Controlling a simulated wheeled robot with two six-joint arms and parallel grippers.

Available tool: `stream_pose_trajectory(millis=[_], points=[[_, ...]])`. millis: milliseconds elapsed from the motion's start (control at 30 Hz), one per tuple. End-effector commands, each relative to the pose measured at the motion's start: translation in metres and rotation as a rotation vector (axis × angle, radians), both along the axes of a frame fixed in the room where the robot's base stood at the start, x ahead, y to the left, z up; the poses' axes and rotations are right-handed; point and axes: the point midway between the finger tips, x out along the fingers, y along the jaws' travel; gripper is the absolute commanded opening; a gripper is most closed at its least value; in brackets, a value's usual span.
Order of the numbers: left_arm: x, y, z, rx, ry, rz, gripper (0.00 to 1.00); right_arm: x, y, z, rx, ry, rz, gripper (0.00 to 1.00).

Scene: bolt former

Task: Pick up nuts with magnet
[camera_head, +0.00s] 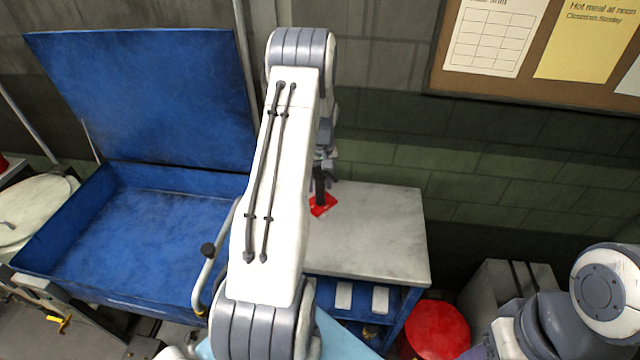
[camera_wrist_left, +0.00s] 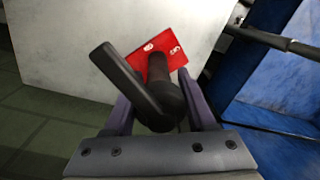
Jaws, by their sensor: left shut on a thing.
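My left gripper (camera_head: 324,157) is mostly hidden behind its own arm in the head view. In the left wrist view, its two purple fingers (camera_wrist_left: 160,100) are shut on a black tool (camera_wrist_left: 125,78) with a round shaft and a side bar, likely the magnet. The tool's lower end (camera_head: 320,186) is over a small flat red piece (camera_head: 324,207) on the grey worktop. The red piece also shows in the left wrist view (camera_wrist_left: 178,50), with small pale ring-like marks on it, perhaps nuts. I cannot tell whether the tool touches it. My right gripper is out of view.
The grey worktop (camera_head: 380,235) is mostly bare around the red piece. A large blue bin (camera_head: 140,235) with a raised lid stands to the left. A red round container (camera_head: 436,330) and a grey box (camera_head: 490,285) are at the lower right. A wall is behind.

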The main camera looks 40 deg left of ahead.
Motion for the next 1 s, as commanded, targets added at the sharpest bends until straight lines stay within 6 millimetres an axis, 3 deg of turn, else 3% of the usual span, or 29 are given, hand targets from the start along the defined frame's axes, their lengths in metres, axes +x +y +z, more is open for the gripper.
stream_pose_trajectory(millis=[633,1000], points=[[0.001,0.000,0.040,0.001,-0.002,0.000,0.00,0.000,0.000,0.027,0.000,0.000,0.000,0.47],[0.001,0.000,0.042,0.001,-0.002,0.000,0.00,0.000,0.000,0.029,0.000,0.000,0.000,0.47]])
